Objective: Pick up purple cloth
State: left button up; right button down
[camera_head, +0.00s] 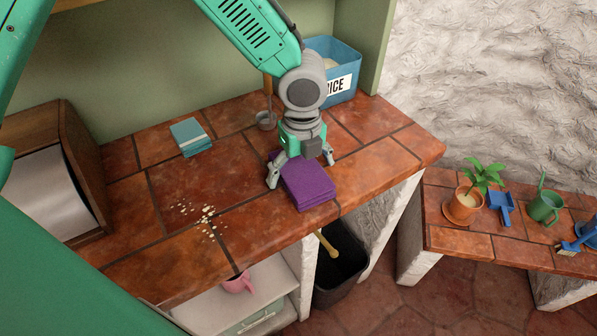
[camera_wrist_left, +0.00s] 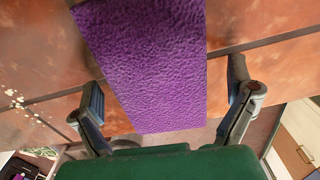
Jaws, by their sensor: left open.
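The purple cloth (camera_head: 308,183) is a folded, flat block lying on the tiled counter near its front edge in the head view. In the left wrist view the cloth (camera_wrist_left: 150,65) fills the middle, between the two fingers. My left gripper (camera_head: 301,172) points down over the cloth, with one finger on each side of it. It is open, with its fingers apart; in the left wrist view (camera_wrist_left: 165,110) there is a gap between each finger and the cloth's edges. The gripper hides the cloth's back part in the head view. My right gripper is not in view.
A folded teal cloth (camera_head: 190,136) lies further back on the counter (camera_head: 180,270). Crumbs (camera_head: 206,215) are scattered left of the purple cloth. A blue rice bin (camera_head: 343,77) stands at the back right. A wooden box (camera_head: 80,170) is at the left. A dark bin (camera_head: 340,268) stands below the counter.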

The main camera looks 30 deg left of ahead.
aim_at(299, 168)
pick_arm(q)
jog(key=shift+d+r, duration=0.25)
jog(key=shift+d, duration=0.5)
jog(key=shift+c, duration=0.9)
jog(key=c, duration=0.7)
jog(key=shift+s+a, duration=0.1)
jog(key=shift+a, duration=0.1)
jog(key=c, duration=0.4)
jog(key=shift+a+f, duration=0.2)
jog(key=shift+a, duration=0.55)
jog(key=shift+c, duration=0.4)
jog(key=shift+a, duration=0.25)
jog(key=r, duration=0.3)
jog(key=d+r, duration=0.1)
jog(key=r, duration=0.2)
jog(key=r+p, duration=0.1)
jog(key=r, duration=0.2)
jog(key=shift+d+r, duration=0.15)
jog(key=shift+r, duration=0.35)
jog(key=shift+a, duration=0.4)
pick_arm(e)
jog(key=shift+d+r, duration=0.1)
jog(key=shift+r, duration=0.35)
